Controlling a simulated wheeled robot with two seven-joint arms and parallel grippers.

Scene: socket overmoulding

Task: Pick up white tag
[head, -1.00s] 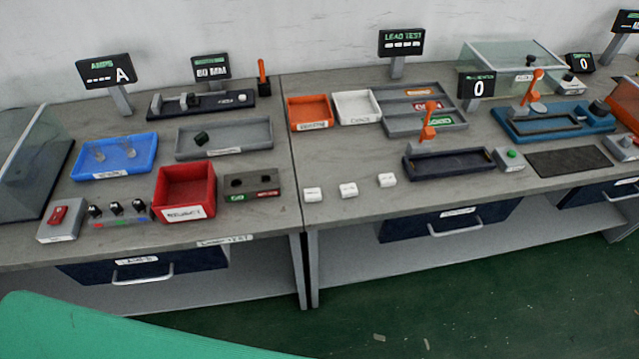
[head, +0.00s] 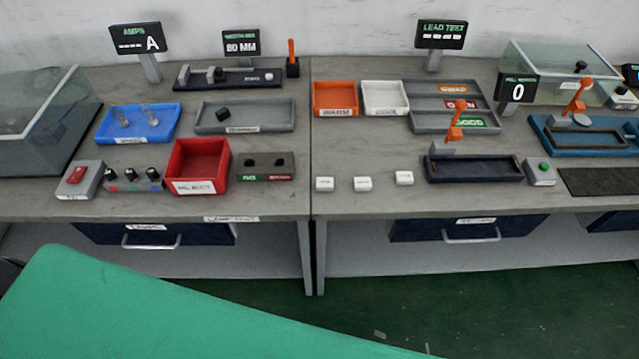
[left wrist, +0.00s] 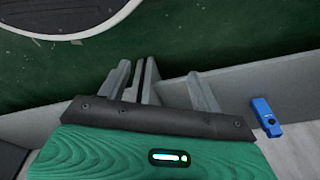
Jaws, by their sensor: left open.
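Three small white blocks, tag-like, stand in a loose row near the front edge of the right-hand table in the head view: a left one (head: 325,183), a middle one (head: 362,183) and a right one (head: 404,177). They are apart from each other, and nothing touches them. My left gripper (left wrist: 160,85) shows in the left wrist view with its grey fingers spread and nothing seen between them. No white block shows in that view. Neither gripper shows in the head view.
A red bin (head: 199,186) and a grey block with two holes (head: 265,168) stand left of the white blocks. A dark tray (head: 472,170) with an orange lever stands right. Behind are an orange tray (head: 335,112) and a white tray (head: 385,112). A blue object (left wrist: 267,116) lies right in the wrist view.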

